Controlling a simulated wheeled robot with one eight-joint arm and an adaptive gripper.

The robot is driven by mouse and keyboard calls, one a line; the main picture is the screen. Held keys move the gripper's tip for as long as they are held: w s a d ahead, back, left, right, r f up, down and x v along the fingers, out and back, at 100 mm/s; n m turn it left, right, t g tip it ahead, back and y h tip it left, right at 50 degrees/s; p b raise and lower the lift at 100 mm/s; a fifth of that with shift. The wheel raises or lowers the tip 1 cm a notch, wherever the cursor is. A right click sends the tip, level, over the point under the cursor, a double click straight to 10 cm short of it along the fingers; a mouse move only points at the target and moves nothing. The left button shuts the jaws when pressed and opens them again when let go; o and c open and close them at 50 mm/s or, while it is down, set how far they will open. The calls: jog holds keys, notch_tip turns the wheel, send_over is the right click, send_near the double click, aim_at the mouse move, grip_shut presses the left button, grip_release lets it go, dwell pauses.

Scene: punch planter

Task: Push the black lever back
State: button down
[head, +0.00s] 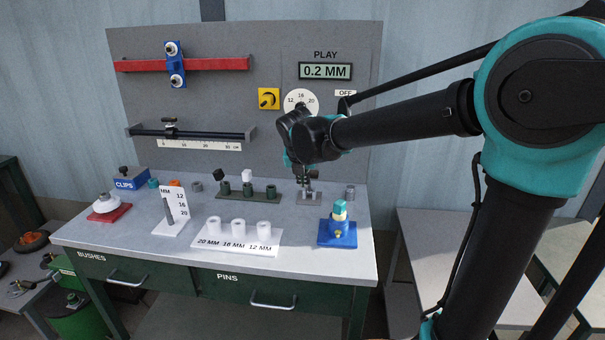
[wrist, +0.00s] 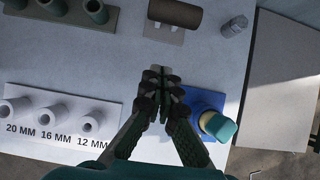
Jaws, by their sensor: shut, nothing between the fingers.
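A dark, brownish-black cylinder (wrist: 175,12) lies crosswise above a small grey plate at the top of the wrist view. It looks like the grip of the black lever, but I cannot tell for certain. In the head view the grey plate (head: 309,199) is on the bench, and my gripper largely hides what stands on it. My gripper (head: 306,188) points down over the bench there. In the wrist view its fingertips (wrist: 160,77) are together and empty, on the near side of the cylinder with a visible gap between them.
A blue block with a teal-topped piece (head: 338,232) stands close at the front right. A white plate with several bushes (head: 237,246) lies front left. A green rack (head: 246,197) is left of the grey plate, and a grey cylinder (head: 350,192) right. The back panel (head: 220,95) rises behind.

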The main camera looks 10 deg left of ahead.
jog(key=shift+w+d+f, duration=0.1)
jog(key=shift+w+f, duration=0.15)
jog(key=shift+w, duration=0.65)
jog(key=shift+w+f, duration=0.25)
jog(key=shift+w, duration=0.65)
jog(key=shift+w+d+f, duration=0.1)
jog(key=shift+w+f, duration=0.15)
jog(key=shift+w, duration=0.65)
jog(key=shift+a, duration=0.15)
